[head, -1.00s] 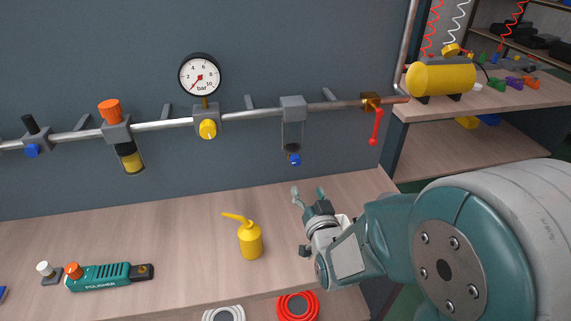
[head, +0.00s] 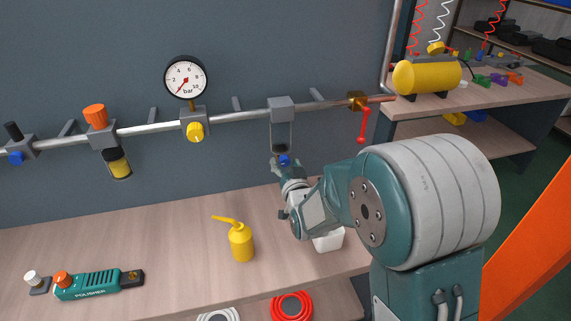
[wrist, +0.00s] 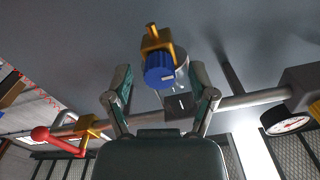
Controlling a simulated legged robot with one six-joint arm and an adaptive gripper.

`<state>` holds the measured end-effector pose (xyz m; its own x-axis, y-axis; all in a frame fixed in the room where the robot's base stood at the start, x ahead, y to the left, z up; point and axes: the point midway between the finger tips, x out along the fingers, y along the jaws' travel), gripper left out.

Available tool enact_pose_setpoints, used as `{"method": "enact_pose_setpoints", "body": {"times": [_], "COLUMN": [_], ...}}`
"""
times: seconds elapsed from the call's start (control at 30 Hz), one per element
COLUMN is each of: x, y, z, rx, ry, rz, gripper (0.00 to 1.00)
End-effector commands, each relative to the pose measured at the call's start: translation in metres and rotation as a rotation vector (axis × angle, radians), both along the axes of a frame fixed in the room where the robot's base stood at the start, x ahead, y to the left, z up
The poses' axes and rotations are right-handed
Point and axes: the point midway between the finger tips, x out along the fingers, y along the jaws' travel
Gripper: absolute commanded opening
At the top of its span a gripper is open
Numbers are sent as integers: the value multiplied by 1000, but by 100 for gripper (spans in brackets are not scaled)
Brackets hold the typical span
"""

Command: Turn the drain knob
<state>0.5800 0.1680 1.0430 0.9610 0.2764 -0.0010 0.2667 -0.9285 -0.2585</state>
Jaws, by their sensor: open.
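The drain knob (head: 284,160) is small and blue, at the bottom of the clear bowl under a grey block (head: 280,109) on the wall pipe. In the wrist view the blue knob (wrist: 160,70) shows from below, with a brass fitting (wrist: 155,38) beyond it. My gripper (head: 283,164) is just below and around the knob in the head view. In the wrist view my gripper (wrist: 160,80) is open, one finger on each side of the knob, with gaps between fingers and knob. The bowl is partly hidden behind the knob.
The pipe (head: 230,116) carries a gauge (head: 188,78), a yellow knob (head: 195,132) and a red-handled valve (head: 364,125). A white object (head: 329,239) sits behind my arm.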

Motion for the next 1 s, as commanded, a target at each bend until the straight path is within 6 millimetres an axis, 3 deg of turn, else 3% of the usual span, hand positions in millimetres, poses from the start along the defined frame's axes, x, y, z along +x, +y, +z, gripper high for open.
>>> {"method": "enact_pose_setpoints", "body": {"times": [0.1, 0.27, 0.67, 1.0], "x": [0, 0, 0, 0], "y": [0, 0, 0, 0], "z": [0, 0, 0, 0], "rx": [0, 0, 24, 213], "ry": [0, 0, 7, 61], "rz": [0, 0, 0, 0], "gripper": [73, 2, 0, 0]}}
